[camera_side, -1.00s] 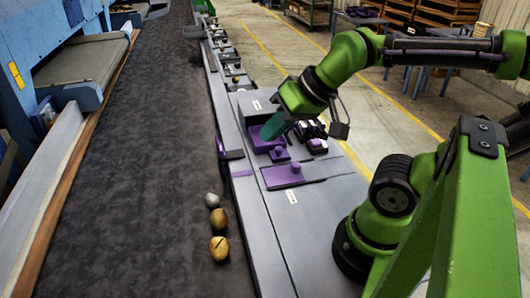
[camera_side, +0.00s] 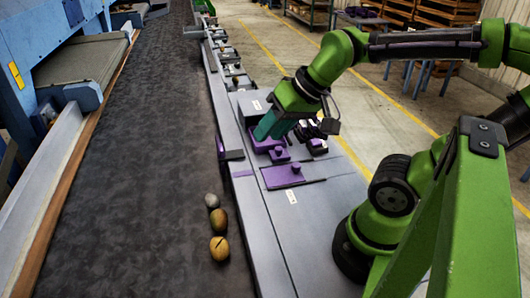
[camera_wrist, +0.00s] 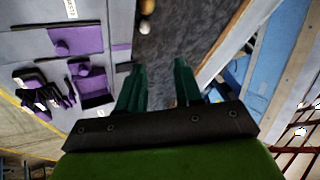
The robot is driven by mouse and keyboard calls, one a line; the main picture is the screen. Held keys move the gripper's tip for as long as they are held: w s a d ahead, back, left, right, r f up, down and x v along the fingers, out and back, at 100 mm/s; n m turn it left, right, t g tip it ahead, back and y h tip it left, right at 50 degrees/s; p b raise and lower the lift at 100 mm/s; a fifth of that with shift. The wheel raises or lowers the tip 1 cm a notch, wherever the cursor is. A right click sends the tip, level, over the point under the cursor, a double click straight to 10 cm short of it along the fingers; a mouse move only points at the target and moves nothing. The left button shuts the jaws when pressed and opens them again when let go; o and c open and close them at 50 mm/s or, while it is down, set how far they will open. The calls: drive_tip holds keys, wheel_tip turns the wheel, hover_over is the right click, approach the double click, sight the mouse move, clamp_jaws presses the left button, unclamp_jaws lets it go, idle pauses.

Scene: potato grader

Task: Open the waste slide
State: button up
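Two purple slide plates with knobs lie on the grey ledge beside the belt. The nearer plate (camera_side: 278,178) has its knob (camera_side: 296,168) towards its right end; it also shows in the wrist view (camera_wrist: 85,40). The farther purple plate (camera_wrist: 97,88) shows below it in the wrist view, and my fingers partly cover it in the side view. Which one is the waste slide I cannot tell; the labels are unreadable. My gripper (camera_side: 271,125), with teal fingers, hangs over the farther plate's area. In the wrist view my gripper (camera_wrist: 157,75) is open, with nothing between the fingers.
Several black and purple items (camera_wrist: 42,90) sit close beside the farther plate. Potatoes, such as a brown one (camera_side: 219,248), lie at the right edge of the dark belt (camera_side: 140,170). A dark bracket (camera_side: 232,155) stands on the ledge's belt side.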

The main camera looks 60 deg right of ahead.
drive_tip(key=o, duration=0.4)
drive_tip(key=w+d+f+m+g, duration=0.1)
drive_tip(key=d+m, duration=0.1)
drive_tip(key=d, duration=0.1)
drive_tip(key=w+d+f+m+g, duration=0.1)
drive_tip(key=d+m, duration=0.1)
drive_tip(key=d, duration=0.1)
drive_tip(key=w+d+f+m+g+h, duration=0.1)
drive_tip(key=d+m, duration=0.1)
drive_tip(key=d, duration=0.2)
drive_tip(key=shift+f, duration=0.3)
drive_tip(key=shift+c, duration=0.2)
drive_tip(key=m+g, duration=0.3)
drive_tip(key=m, duration=0.4)
hover_over(297, 164)
drive_tip(key=f, duration=0.1)
drive_tip(key=shift+h, duration=0.4)
wheel_tip(297, 164, down, 17)
drive_tip(key=shift+a+r, duration=0.15)
drive_tip(key=shift+c, duration=0.5)
clamp_jaws()
